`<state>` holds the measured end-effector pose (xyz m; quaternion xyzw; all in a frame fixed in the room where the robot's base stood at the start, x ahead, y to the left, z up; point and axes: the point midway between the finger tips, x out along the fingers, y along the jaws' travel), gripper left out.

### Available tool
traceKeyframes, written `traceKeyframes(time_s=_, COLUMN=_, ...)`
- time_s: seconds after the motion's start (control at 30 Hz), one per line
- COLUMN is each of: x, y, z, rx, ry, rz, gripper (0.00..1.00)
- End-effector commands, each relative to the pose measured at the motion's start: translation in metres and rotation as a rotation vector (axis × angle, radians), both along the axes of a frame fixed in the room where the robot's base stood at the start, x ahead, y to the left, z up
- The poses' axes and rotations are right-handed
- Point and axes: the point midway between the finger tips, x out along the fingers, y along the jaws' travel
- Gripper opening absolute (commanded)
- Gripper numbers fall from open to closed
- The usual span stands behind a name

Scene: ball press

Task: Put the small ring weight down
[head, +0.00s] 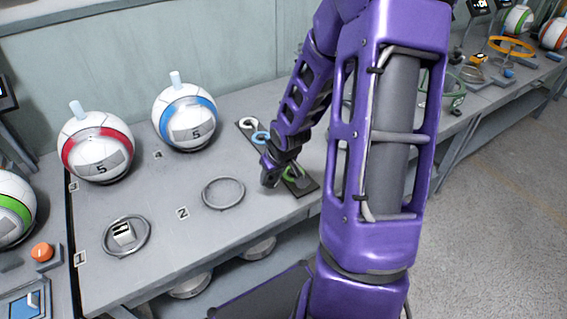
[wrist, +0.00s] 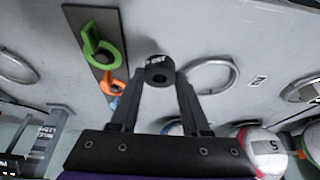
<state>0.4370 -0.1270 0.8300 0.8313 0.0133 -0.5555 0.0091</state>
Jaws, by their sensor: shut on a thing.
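The small ring weight (wrist: 159,70) is a short black ring with a dark hole and white lettering. It shows in the wrist view between the fingertips of my gripper (wrist: 161,80), which is shut on it. The grey bench top lies behind it, and I cannot tell whether the weight touches the bench. In the head view my gripper (head: 273,178) is low over the bench, beside the near end of a dark strip (head: 308,186). The weight cannot be made out there.
Left of my gripper lies an empty grey ring (head: 223,193). A blue-banded ball (head: 185,117) and red-banded ball (head: 96,147) stand behind.

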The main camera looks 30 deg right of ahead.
Motion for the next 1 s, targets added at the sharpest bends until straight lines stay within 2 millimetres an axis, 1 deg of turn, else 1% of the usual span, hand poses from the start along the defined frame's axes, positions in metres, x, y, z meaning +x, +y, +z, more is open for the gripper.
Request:
traceKeyframes(time_s=0.03, x=0.000, y=0.001, z=-0.017, rx=0.001, ry=0.003, rz=0.003, gripper=0.00)
traceKeyframes(time_s=0.1, x=0.000, y=0.001, z=-0.027, rx=0.000, ry=0.001, rz=0.002, gripper=0.00)
traceKeyframes(time_s=0.33, x=0.000, y=0.001, z=-0.043, rx=0.000, ry=0.000, rz=0.002, gripper=0.00)
traceKeyframes(time_s=0.5, x=0.000, y=0.001, z=-0.069, rx=0.001, ry=0.001, rz=0.002, gripper=0.00)
traceKeyframes(time_s=0.57, x=0.000, y=0.001, z=-0.073, rx=0.001, ry=0.001, rz=0.001, gripper=0.00)
traceKeyframes(time_s=0.77, x=0.000, y=0.000, z=-0.071, rx=0.000, ry=-0.001, rz=0.000, gripper=0.00)
traceKeyframes(time_s=0.9, x=0.000, y=0.000, z=-0.075, rx=0.000, ry=-0.001, rz=0.000, gripper=0.00)
traceKeyframes(time_s=0.93, x=0.000, y=0.000, z=-0.074, rx=0.000, ry=0.000, rz=0.000, gripper=0.50)
traceKeyframes(time_s=1.0, x=0.000, y=0.000, z=-0.074, rx=0.000, ry=0.000, rz=0.000, gripper=0.63)
